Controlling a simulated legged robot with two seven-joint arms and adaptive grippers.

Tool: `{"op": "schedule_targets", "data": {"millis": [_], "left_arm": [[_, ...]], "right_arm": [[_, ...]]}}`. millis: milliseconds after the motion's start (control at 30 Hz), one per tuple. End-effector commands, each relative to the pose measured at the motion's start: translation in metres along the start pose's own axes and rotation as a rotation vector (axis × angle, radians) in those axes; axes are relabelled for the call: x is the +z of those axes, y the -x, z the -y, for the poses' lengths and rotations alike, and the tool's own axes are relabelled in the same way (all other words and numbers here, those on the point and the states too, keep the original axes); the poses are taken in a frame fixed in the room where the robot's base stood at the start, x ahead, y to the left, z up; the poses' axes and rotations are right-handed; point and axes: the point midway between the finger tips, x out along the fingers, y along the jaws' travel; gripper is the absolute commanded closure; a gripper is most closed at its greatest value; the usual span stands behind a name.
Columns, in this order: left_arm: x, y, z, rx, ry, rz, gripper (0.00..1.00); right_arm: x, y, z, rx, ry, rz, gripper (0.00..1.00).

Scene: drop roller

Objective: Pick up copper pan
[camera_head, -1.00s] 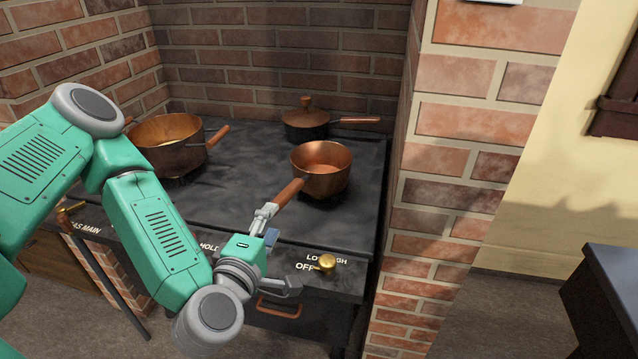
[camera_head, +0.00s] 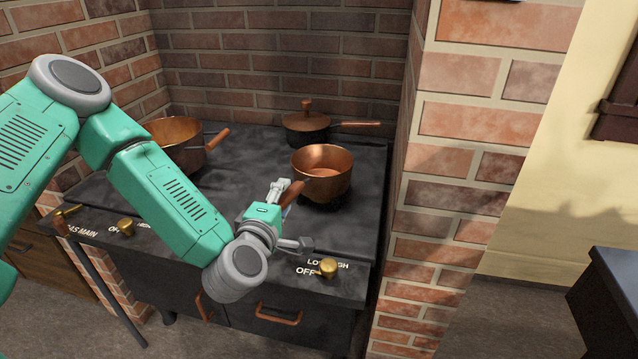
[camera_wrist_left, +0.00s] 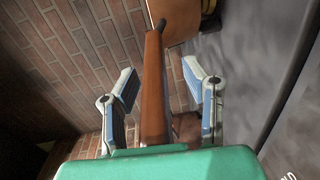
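The copper pan (camera_head: 322,172) sits upright on the dark stove top at the right, its wooden handle (camera_head: 295,192) pointing toward the stove's front left. My left gripper (camera_head: 293,213) is at the handle, partly hiding it. In the left wrist view the handle (camera_wrist_left: 153,90) runs between the two spread fingers of the left gripper (camera_wrist_left: 163,84), with visible gaps on both sides. The left gripper is open and around the handle, not clamped on it. Part of the pan's body (camera_wrist_left: 178,12) shows at the top of that view. My right gripper is out of view.
A larger copper pan (camera_head: 185,150) stands at the left, partly behind my left arm. A lidded pan (camera_head: 306,128) stands at the back. Brick walls (camera_head: 290,70) enclose the stove, with a brick pillar (camera_head: 440,190) close at right. A brass knob (camera_head: 328,267) is on the front.

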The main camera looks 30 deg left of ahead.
Motion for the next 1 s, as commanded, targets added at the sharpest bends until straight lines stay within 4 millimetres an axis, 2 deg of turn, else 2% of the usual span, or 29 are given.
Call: {"op": "schedule_targets", "data": {"millis": [133,233,267,567,667,767,1000], "left_arm": [[0.0,0.0,0.0,0.0,0.0,0.0,0.6],[0.0,0.0,0.0,-0.001,0.0,0.0,0.95],[0.0,0.0,0.0,-0.001,0.0,0.0,1.0],[0.0,0.0,-0.001,0.003,0.002,0.0,1.0],[0.0,0.001,-0.008,0.004,0.002,0.001,1.0],[0.0,0.002,-0.023,0.005,0.003,0.0,1.0],[-0.001,0.008,-0.073,0.007,0.004,0.0,1.0]], "right_arm": [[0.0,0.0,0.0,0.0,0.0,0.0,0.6],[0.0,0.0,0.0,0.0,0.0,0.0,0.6],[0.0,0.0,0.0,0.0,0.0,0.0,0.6],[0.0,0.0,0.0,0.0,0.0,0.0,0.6],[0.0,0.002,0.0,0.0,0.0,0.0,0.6],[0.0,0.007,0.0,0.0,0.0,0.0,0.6],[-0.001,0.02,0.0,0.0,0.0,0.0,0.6]]}}
